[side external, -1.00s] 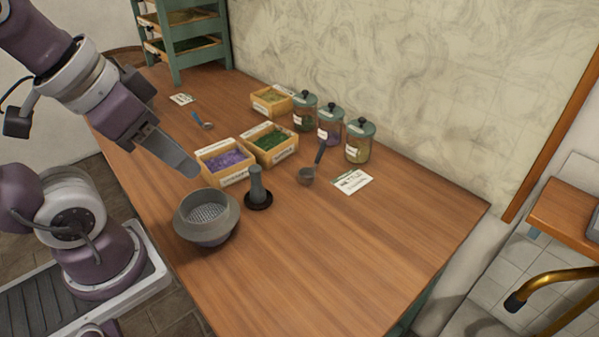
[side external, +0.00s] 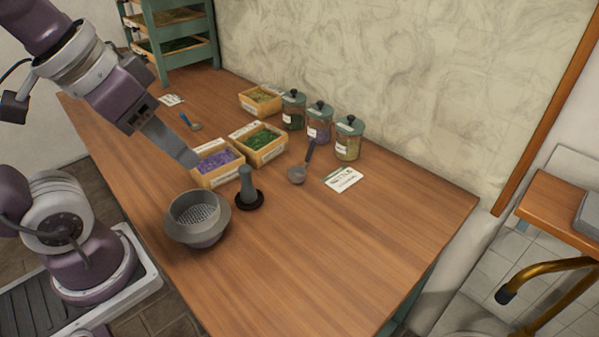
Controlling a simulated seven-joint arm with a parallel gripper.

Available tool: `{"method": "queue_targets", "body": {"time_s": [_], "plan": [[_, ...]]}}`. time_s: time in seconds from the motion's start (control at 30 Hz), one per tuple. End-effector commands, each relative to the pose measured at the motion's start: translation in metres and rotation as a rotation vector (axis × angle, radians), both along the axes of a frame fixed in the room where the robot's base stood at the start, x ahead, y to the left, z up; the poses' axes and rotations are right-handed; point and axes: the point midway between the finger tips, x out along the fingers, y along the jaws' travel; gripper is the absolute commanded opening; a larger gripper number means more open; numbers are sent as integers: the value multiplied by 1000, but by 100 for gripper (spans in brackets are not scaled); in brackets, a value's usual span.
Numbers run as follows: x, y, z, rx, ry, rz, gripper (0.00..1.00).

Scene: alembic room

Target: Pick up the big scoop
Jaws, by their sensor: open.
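The big scoop (side external: 298,174) lies on the wooden table with its round grey bowl toward the camera. Its dark handle (side external: 310,151) points up and back toward the jars. A smaller scoop with a blue handle (side external: 190,122) lies farther left on the table. My gripper (side external: 188,158) is above the left part of the table, beside the box of purple herbs and well left of the big scoop. It is open, though its fingers overlap from this side. Nothing shows between them.
A grey sieve bowl (side external: 178,236) and a pestle-like tool on a black base (side external: 246,187) stand left of the big scoop. Herb boxes (side external: 258,160), lidded jars (side external: 348,138) and a white card (side external: 343,179) surround it. The front right tabletop is clear.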

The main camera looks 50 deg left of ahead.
Motion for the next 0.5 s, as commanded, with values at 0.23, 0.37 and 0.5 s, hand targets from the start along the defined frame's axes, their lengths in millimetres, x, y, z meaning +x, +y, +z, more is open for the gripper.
{"method": "queue_targets", "body": {"time_s": [0.23,0.37,0.5], "plan": [[150,23,11,-170,212,136,41],[240,52,-34,-158,307,224,41],[316,80,-115,-56,393,262,41]]}}
